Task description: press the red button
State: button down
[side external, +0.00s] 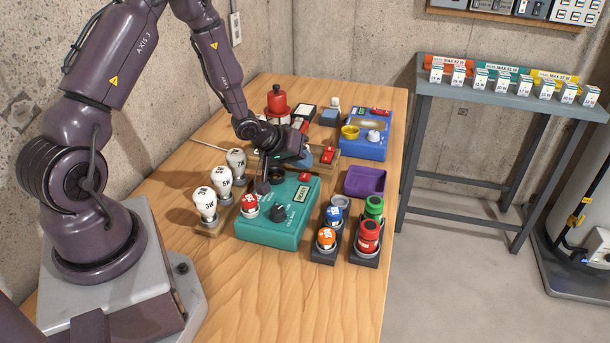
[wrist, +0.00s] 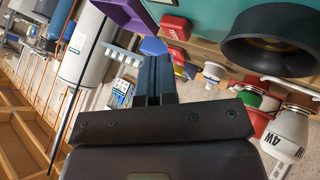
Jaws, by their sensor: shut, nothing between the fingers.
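A teal box (side external: 270,232) stands on the wooden table, with a dark knob (side external: 279,212) and a small display (side external: 301,194) on top. A red cap with a white label (side external: 250,202) is at its left front, and a small red block-like piece (side external: 304,176) is at its far right corner. I cannot tell which is the red button. My gripper (side external: 262,187) points down over the box's left part, close to the labelled cap; contact cannot be told. In the wrist view its fingers (wrist: 155,65) are together and empty, with a red piece (wrist: 175,27) beyond them.
White bulbs (side external: 221,180) stand left of the box. Dark holders with coloured caps (side external: 368,236) stand to its right. A purple tray (side external: 365,181), a blue box (side external: 364,146) and a red-topped device (side external: 277,100) are behind. The table's front is clear.

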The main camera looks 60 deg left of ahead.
aim_at(302, 175)
jog(key=shift+f, duration=0.2)
jog(key=shift+f, duration=0.2)
jog(key=shift+f, duration=0.45)
dwell(0.8)
jog(key=shift+r, duration=0.9)
jog(key=shift+r, duration=0.1)
jog(key=shift+r, duration=2.4)
